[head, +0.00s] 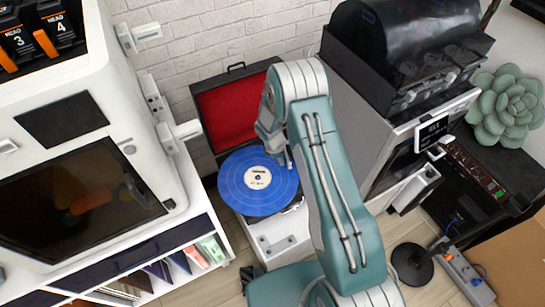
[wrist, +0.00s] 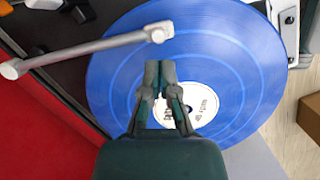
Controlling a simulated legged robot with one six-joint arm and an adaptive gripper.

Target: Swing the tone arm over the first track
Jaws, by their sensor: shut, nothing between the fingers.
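A blue record (head: 240,194) with a white label lies on a turntable in an open case with a red-lined lid (head: 236,112). The record also shows large in the wrist view (wrist: 235,60). The grey tone arm (wrist: 90,52) reaches in from the left in the wrist view, and its head end lies over the record's upper middle part. My gripper (wrist: 160,66) is shut and empty, its fingertips over the record between the label and the tone arm's head. The tips appear just short of the head; I cannot tell whether they touch it. In the head view my arm hides part of the turntable.
A white 3D-printer-like machine (head: 90,140) stands on a shelf unit at the left. A tall grey machine with a dark cover (head: 405,40) stands close on the right. A brick wall (head: 215,35) is behind the turntable.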

